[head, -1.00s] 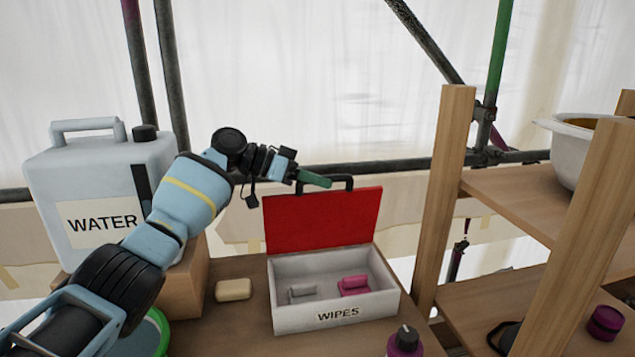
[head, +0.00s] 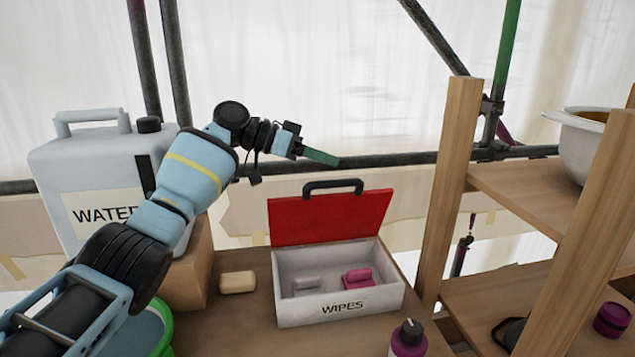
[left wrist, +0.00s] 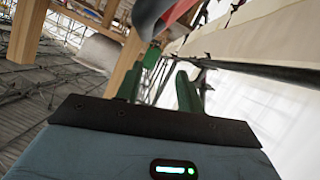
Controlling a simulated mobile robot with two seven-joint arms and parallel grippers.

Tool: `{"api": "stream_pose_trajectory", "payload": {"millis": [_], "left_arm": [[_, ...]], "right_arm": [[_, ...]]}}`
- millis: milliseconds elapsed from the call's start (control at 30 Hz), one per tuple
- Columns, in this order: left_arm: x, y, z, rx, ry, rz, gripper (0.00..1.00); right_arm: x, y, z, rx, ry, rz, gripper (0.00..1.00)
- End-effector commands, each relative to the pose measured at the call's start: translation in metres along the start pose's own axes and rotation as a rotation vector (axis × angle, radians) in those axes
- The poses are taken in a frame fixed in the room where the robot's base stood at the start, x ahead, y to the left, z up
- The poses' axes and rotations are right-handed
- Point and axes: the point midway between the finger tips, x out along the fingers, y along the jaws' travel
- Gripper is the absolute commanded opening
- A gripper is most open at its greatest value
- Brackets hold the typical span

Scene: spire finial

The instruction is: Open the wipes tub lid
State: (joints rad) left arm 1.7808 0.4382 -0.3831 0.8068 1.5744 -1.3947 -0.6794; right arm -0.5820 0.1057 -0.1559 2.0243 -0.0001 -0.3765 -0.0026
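The white wipes tub (head: 340,308) stands on the wooden table with its red lid (head: 330,220) raised at the back edge. The lid leans back, and its black handle (head: 333,186) is at the top. The tub's inside shows a grey piece (head: 305,284) and a pink piece (head: 357,278). My left gripper (head: 322,157) is above the handle and looks apart from it. In the left wrist view its green fingers (left wrist: 158,88) are spread with nothing between them. Part of something red, probably the lid, shows at the top there. My right gripper is not in view.
A water canister (head: 105,185) stands on a wooden block at left. A cream soap bar (head: 237,282) lies left of the tub. A purple bottle (head: 408,340) stands in front at right. A wooden shelf (head: 455,200) rises at right, and scaffold pipes run behind.

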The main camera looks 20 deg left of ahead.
Motion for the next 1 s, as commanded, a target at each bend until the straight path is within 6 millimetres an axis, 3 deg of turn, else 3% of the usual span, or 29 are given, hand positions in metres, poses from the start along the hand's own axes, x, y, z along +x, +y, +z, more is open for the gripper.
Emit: {"api": "stream_pose_trajectory", "payload": {"millis": [467,1000], "left_arm": [[-0.006,0.035,0.009,0.002,-0.001,0.002,0.38],[-0.017,0.093,0.024,0.003,-0.001,0.000,0.38]], "right_arm": [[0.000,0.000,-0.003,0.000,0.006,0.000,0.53],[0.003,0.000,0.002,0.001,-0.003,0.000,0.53]]}}
